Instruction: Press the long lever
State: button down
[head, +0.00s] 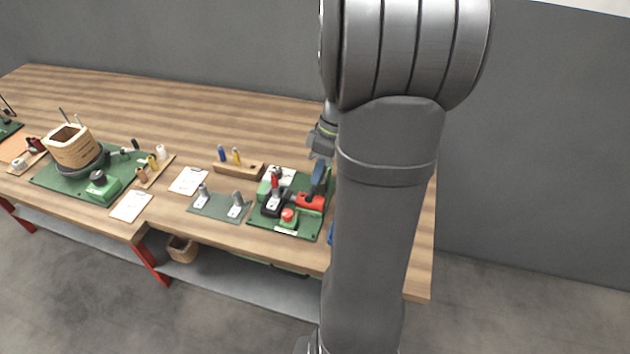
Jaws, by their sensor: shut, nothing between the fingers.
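A green board (258,222) at the right end of the bench carries small hand machines. One has a red base (310,202) with a dark blue upright part (320,175) above it, possibly the long lever; I cannot tell for sure. Beside it stands a black device (272,206) with a red handle (275,182). My gripper (317,154) shows in part at the left edge of my arm, above the blue part. It is shut and empty. Its fingertips are too small to make out, and I cannot tell whether it touches anything. My arm hides what lies to the right.
To the left are a dark mat (212,210) with two metal stands, a wooden holder (240,171), papers (188,181) and a wooden coil form (70,150). The bench's back is clear.

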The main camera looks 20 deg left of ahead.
aim_at(313, 196)
jog(key=shift+x, duration=1.45)
jog(key=shift+s+f+t, duration=0.35)
jog(key=shift+f+t, duration=0.2)
jog(key=shift+f, duration=0.1)
jog(key=shift+s+f+t, duration=0.35)
jog(key=shift+f+t, duration=0.2)
jog(key=shift+f, duration=0.1)
jog(key=shift+s+f, duration=0.2)
jog(key=shift+f, duration=0.5)
jog(key=shift+s+f, duration=0.15)
jog(key=shift+f, duration=0.05)
jog(key=s+v, duration=0.1)
jog(key=v, duration=1.3)
jog(key=shift+w+r, duration=0.3)
jog(key=shift+r, duration=0.05)
